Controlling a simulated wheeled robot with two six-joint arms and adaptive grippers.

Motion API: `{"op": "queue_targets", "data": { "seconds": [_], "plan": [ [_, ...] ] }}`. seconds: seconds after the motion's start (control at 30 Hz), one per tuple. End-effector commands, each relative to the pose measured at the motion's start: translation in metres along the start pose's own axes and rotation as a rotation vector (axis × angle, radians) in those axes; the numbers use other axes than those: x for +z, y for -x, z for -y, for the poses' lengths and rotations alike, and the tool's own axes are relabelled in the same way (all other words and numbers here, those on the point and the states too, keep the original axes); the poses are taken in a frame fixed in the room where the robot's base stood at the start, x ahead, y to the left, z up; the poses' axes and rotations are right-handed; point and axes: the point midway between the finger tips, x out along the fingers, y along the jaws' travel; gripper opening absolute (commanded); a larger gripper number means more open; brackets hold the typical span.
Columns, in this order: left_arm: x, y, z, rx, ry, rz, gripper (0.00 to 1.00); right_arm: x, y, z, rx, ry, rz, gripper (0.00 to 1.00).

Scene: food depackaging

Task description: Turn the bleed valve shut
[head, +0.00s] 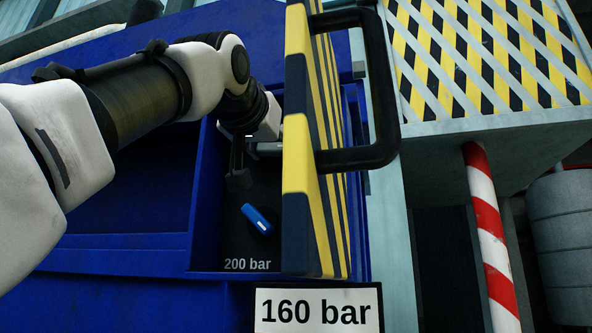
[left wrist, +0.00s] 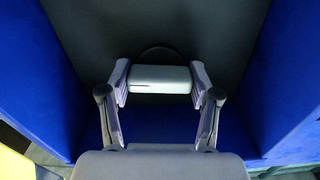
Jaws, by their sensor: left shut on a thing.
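My left gripper (left wrist: 160,86) is shut on a light grey bar-shaped handle (left wrist: 160,73) in the left wrist view, one finger at each end. The handle lies level in that picture, in front of a dark round base on a dark panel; it looks like the bleed valve's handle. In the head view my left arm reaches into the blue cabinet, and the yellow-black striped door hides the fingertips and the handle. A small blue knob (head: 257,219) with a white mark sits on the dark panel above the "200 bar" text. My right gripper is not in view.
The striped door (head: 299,150) with its black pull handle (head: 385,90) stands close on the right of my left arm. Blue cabinet walls (left wrist: 50,75) flank the gripper. A "160 bar" sign (head: 318,309) is below. A red-white pole (head: 490,240) stands at right.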

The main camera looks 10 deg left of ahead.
Motion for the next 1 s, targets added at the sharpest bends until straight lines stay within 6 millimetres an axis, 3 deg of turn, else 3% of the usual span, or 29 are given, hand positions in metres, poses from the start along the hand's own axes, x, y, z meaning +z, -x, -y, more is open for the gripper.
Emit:
{"op": "queue_targets", "data": {
  "seconds": [0.3,0.77,0.8,0.83,1.0],
  "plan": [
    [-0.0027,0.0011,0.0008,0.0,0.103,-0.007,0.27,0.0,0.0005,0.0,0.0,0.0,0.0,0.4],
    [-0.0018,0.0007,0.0005,0.0,0.117,-0.005,0.27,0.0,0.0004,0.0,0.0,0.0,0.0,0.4],
    [-0.0017,0.0006,0.0005,0.0,0.116,-0.005,0.76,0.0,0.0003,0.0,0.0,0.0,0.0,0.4],
    [-0.0015,0.0006,0.0004,0.0,0.116,-0.004,0.87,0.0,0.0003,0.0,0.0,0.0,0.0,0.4],
    [-0.0007,0.0002,0.0002,0.0,0.115,-0.002,0.88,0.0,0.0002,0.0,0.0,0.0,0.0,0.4]
  ]
}}
